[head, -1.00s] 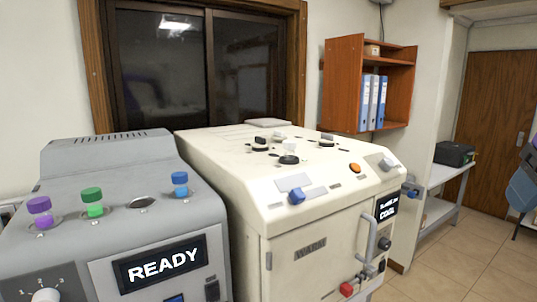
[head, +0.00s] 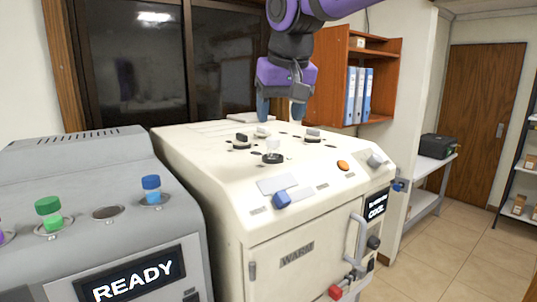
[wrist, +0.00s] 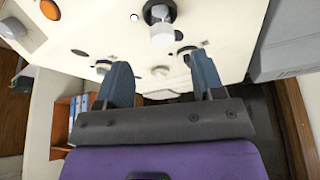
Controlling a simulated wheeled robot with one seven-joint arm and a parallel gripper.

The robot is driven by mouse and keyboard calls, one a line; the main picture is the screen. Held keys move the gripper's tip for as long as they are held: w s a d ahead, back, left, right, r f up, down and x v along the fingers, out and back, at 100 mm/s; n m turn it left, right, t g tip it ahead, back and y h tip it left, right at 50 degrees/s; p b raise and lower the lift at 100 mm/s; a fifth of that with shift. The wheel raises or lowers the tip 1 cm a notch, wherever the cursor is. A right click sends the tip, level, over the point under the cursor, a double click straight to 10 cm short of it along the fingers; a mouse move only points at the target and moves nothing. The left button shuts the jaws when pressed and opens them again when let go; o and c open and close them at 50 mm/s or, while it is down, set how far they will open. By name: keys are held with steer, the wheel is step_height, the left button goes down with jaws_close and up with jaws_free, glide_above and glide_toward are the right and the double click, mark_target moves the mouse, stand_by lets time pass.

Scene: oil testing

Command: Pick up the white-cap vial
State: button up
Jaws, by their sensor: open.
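A white-cap vial (head: 273,147) stands in a dark round socket on top of the cream machine (head: 190,150). In the wrist view the vial (wrist: 162,36) is near the top, beyond my fingertips. Another small pale piece (head: 262,131) sits behind it; it also shows between my fingers in the wrist view (wrist: 160,72), and I cannot tell what it is. My gripper (head: 280,112) is open and empty, above the back part of the machine top. Its fingers point down and are apart from the vial. In the wrist view the gripper (wrist: 161,68) frames nothing held.
Dark-based fittings (head: 242,141) and (head: 312,135) flank the vial. A blue knob (head: 282,200) and orange button (head: 343,165) are along the front. The grey machine (head: 90,210) at left holds green (head: 49,214) and blue (head: 151,189) capped vials. A shelf (head: 385,60) with binders stands behind right.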

mark_target(273, 139)
steer(key=shift+w+x, duration=0.15)
steer(key=shift+x, duration=1.8)
steer(key=shift+w+x, duration=0.15)
steer(key=shift+x, duration=1.8)
steer(key=shift+a+r, duration=0.1)
steer(key=shift+a, duration=0.05)
steer(key=shift+c, duration=0.2)
steer(key=c, duration=1)
